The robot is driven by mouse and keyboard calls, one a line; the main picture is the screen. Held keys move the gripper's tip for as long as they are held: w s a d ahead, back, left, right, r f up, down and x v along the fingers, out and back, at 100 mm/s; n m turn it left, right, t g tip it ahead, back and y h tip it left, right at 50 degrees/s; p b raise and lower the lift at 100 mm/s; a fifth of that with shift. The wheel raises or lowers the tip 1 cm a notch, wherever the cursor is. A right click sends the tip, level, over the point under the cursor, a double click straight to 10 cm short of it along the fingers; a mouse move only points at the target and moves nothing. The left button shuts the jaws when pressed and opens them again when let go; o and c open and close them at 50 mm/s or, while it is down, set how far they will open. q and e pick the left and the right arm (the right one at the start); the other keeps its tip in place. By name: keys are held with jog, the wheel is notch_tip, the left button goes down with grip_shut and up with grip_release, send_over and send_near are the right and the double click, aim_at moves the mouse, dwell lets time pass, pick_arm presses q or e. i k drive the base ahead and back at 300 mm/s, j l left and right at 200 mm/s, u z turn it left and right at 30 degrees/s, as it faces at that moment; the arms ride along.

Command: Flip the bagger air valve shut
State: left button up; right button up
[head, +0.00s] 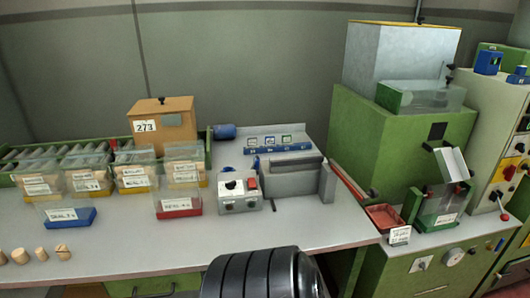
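The green bagging machine (405,130) with a pale hopper (385,58) on top stands at the right. I cannot tell which fitting is its air valve. A small round gauge (453,257) and a small switch plate (420,263) are on its lower front. A small lever with a red end (503,207) sits at the far right, by a red rotary switch on a yellow plate (497,169). The positions of these small parts are too small to read. Neither of my grippers is in view.
A grey bench fills the left and middle, with labelled bins (180,208), several corks (20,256), a grey control box (240,190) and a grey sealer-like unit (290,178). A red tray (384,217) is at the machine's left.

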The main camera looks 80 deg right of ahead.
aim_at(495, 251)
jog(key=z, duration=2.55)
jog(key=l+z, duration=0.1)
jog(key=z, duration=0.75)
jog(key=i+z, duration=0.1)
jog(key=z, duration=0.75)
jog(key=i+l+z, duration=0.15)
jog(key=i, duration=0.5)
jog(key=i+l+z, duration=0.1)
jog(key=i, duration=0.55)
